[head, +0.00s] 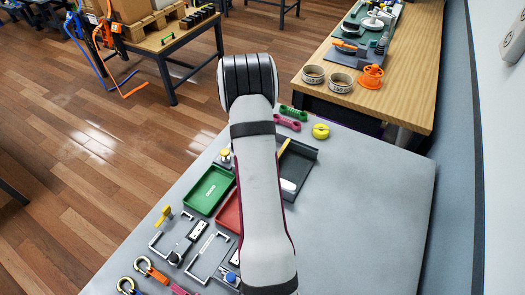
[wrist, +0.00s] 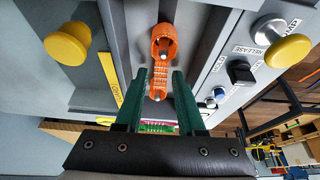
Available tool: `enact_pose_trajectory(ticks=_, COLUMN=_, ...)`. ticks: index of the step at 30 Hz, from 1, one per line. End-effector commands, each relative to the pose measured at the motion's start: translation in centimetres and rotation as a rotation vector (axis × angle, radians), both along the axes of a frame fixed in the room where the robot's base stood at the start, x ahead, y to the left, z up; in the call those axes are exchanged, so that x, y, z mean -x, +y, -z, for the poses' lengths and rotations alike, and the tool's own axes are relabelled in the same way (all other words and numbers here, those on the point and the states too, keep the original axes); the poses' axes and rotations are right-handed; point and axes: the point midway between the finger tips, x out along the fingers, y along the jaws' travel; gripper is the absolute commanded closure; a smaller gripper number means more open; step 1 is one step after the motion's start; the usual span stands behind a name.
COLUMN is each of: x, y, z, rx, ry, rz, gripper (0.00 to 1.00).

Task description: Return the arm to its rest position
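In the wrist view, my gripper (wrist: 159,77) shows as two dark green fingers with a gap between them. An orange ring-ended fitting (wrist: 165,45) lies in line with that gap, its lower part showing between the fingers. I see space on both sides of it, and cannot tell how far beyond the fingertips it is. In the head view, my arm reaches over the grey table, and my gripper is hidden.
A wooden bench (head: 375,98) adjoins at the back. The wrist view shows yellow knobs (wrist: 68,43). The table's right side is clear.

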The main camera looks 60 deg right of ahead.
Motion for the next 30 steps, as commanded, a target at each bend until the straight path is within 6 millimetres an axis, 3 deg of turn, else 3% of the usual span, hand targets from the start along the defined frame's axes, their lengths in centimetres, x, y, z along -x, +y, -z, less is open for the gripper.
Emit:
enact_pose_trajectory(ticks=2, x=0.0, y=0.0, z=0.0, rx=0.0, ry=0.0, rz=0.0, gripper=0.46)
enact_pose_trajectory(ticks=8, x=0.0, y=0.0, z=0.0, rx=0.0, ry=0.0, rz=0.0, gripper=0.46)
enact_pose_trajectory(ticks=12, x=0.0, y=0.0, z=0.0, rx=0.0, ry=0.0, rz=0.0, gripper=0.23)
enact_pose_trajectory(ticks=13, x=0.0, y=0.0, z=0.0, rx=0.0, ry=0.0, rz=0.0, gripper=0.21)
enact_pose_trajectory(ticks=20, x=0.0, y=0.0, z=-0.3, rx=0.001, ry=0.0, rz=0.001, gripper=0.21)
enact_pose_trajectory(ticks=30, x=0.0, y=-0.1, z=-4.6, rx=0.002, ry=-0.002, rz=0.001, gripper=0.21)
